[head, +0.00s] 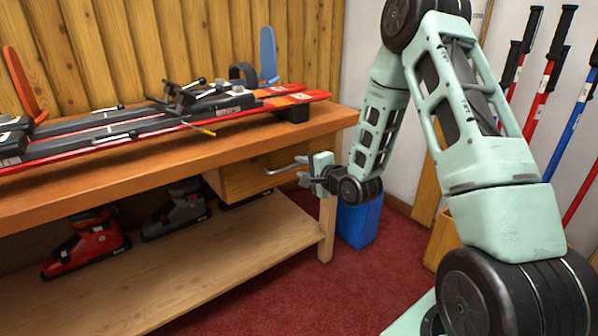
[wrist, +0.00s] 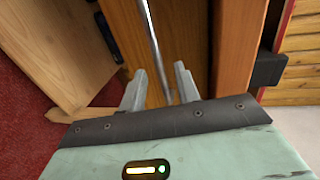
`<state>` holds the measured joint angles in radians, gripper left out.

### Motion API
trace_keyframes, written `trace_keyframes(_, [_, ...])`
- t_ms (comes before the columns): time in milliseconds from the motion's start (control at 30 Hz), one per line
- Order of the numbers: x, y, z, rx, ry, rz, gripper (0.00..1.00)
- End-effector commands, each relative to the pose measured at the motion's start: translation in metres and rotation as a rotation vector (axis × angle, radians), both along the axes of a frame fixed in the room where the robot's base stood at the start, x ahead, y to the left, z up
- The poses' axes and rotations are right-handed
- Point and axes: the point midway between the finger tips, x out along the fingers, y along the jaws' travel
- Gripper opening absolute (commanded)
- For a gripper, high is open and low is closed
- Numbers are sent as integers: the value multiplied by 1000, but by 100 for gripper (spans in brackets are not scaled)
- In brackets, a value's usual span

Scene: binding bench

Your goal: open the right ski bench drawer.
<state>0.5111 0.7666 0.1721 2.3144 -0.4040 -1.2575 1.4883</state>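The wooden drawer (head: 250,180) hangs under the right end of the ski bench (head: 130,165). I cannot tell whether it stands slightly out. Its metal bar handle (head: 284,168) sticks out from the front, toward my gripper (head: 301,168). In the wrist view, the handle (wrist: 154,40) runs down between the two grey fingers of my gripper (wrist: 158,88). The fingers are apart, with visible gaps beside the bar, so my gripper is open around the handle and not clamped on it. The drawer front (wrist: 183,45) fills the middle behind the handle.
Red skis (head: 150,125) lie on the bench top. A red boot (head: 87,248) and a grey boot (head: 176,215) stand on the lower shelf (head: 225,255). A blue bin (head: 358,222) is behind the bench leg (head: 327,230). Red carpet (head: 290,290) is clear in front.

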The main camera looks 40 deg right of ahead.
Motion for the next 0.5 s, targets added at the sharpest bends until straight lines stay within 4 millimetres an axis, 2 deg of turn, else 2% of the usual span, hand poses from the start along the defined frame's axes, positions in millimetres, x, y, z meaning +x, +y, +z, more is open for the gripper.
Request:
trace_keyframes(200, [20,1,-6,-1,1,0,32])
trace_keyframes(500, [24,0,-5,0,1,-1,32])
